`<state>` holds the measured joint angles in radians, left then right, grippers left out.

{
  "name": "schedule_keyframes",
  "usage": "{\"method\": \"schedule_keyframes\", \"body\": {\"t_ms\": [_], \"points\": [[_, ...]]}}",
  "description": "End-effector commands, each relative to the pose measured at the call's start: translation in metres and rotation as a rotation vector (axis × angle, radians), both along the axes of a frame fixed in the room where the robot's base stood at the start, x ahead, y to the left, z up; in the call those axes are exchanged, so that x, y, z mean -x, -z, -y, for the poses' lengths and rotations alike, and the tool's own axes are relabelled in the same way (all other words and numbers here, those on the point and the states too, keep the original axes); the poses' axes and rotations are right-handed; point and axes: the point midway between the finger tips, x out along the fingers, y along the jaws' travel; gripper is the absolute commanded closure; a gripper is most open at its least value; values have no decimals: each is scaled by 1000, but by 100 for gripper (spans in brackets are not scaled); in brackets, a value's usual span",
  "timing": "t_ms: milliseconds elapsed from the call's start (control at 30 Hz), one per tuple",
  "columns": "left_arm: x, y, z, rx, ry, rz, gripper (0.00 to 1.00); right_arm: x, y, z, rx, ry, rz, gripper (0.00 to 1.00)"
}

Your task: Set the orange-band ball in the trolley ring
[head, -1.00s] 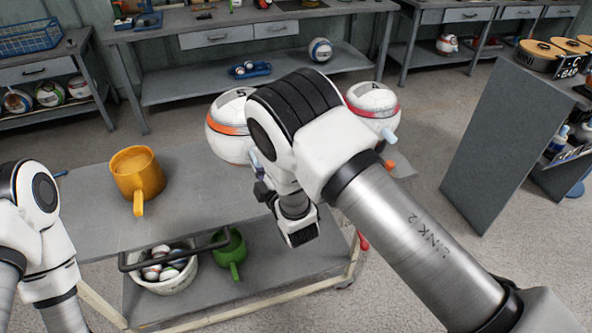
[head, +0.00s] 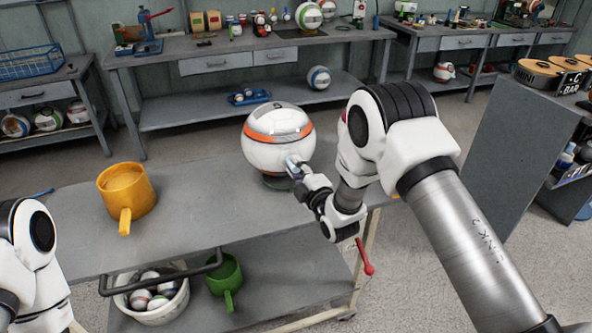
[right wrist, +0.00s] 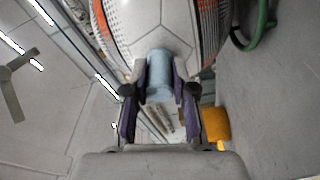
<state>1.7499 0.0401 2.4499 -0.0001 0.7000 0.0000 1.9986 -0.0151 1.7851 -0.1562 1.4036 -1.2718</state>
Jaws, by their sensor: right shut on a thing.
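The orange-band ball (head: 278,142), white with an orange stripe, is at the far right part of the trolley top (head: 205,215). My right gripper (head: 296,170) is shut on the light blue peg on the ball's near side; the peg (right wrist: 159,78) shows between the fingers in the right wrist view. A dark green ring (head: 272,184) is directly below the ball, mostly hidden by it. The ring (right wrist: 258,28) also shows beside the ball's underside in the right wrist view; I cannot tell whether they touch. Only my left arm shows, its gripper is out of view.
An orange mug (head: 127,192) stands on the trolley top at left, with bare surface between it and the ball. A white basket of balls (head: 150,297) and a green mug (head: 225,277) are on the lower shelf. A grey cabinet (head: 512,150) stands right.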

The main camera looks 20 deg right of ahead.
Motion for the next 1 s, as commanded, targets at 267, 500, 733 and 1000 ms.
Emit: {"method": "schedule_keyframes", "body": {"t_ms": [267,500,733,1000], "points": [[0,7,0,0,0,0,59,0,6,0,-1,0,4,100],[0,5,0,0,0,0,59,0,5,0,0,0,0,49],[0,-4,0,0,0,0,59,0,-5,0,0,0,1,49],[0,9,0,0,0,0,59,59,4,10,-2,1,-3,49]]}}
